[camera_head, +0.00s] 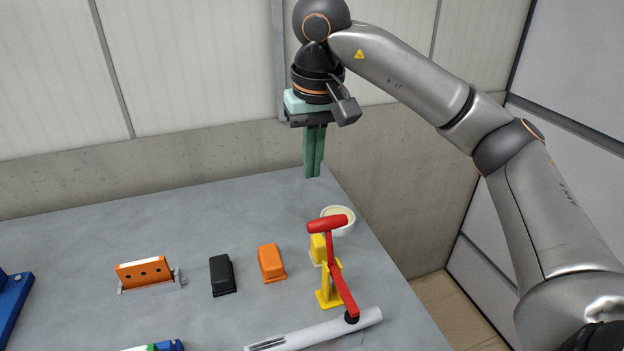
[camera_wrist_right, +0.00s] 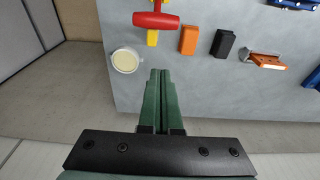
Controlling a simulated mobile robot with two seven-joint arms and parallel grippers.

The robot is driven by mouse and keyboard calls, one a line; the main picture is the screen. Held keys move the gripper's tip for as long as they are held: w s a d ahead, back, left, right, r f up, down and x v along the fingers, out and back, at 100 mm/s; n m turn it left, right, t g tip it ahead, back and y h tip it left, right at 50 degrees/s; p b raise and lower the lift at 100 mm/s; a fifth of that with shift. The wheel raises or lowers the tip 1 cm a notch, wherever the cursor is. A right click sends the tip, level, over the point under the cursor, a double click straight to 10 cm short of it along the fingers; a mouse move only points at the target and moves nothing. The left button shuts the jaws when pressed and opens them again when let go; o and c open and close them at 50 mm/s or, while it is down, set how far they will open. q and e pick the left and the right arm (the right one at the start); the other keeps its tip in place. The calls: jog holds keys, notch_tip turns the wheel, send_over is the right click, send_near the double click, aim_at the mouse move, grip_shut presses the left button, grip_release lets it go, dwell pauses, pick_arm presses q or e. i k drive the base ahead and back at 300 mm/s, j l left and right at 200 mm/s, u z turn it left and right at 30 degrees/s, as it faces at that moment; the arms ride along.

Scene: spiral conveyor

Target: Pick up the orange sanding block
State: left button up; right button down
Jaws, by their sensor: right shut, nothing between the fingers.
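The orange sanding block (camera_head: 271,263) lies on the grey table, just right of a black block (camera_head: 222,275). In the right wrist view the orange block (camera_wrist_right: 189,41) also shows, ahead of the fingers and slightly to the right, with nothing on top of it. My right gripper (camera_head: 313,176) points down with its green fingers shut and empty. It hangs high, toward the table's far right corner, clear of the block. The shut fingers also show in the right wrist view (camera_wrist_right: 160,72). My left gripper is not in view.
A toggle clamp with a red handle (camera_head: 327,224) stands right of the orange block. A white bowl (camera_head: 338,221) sits behind it. A grey tube (camera_head: 315,334) lies in front. An orange holed part (camera_head: 144,273) is left of the black block. The table's back area is clear.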

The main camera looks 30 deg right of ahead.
aim_at(272, 270)
jog(key=k+j, duration=0.2)
jog(key=k, duration=0.3)
jog(key=k+j, duration=0.15)
jog(key=k, duration=0.35)
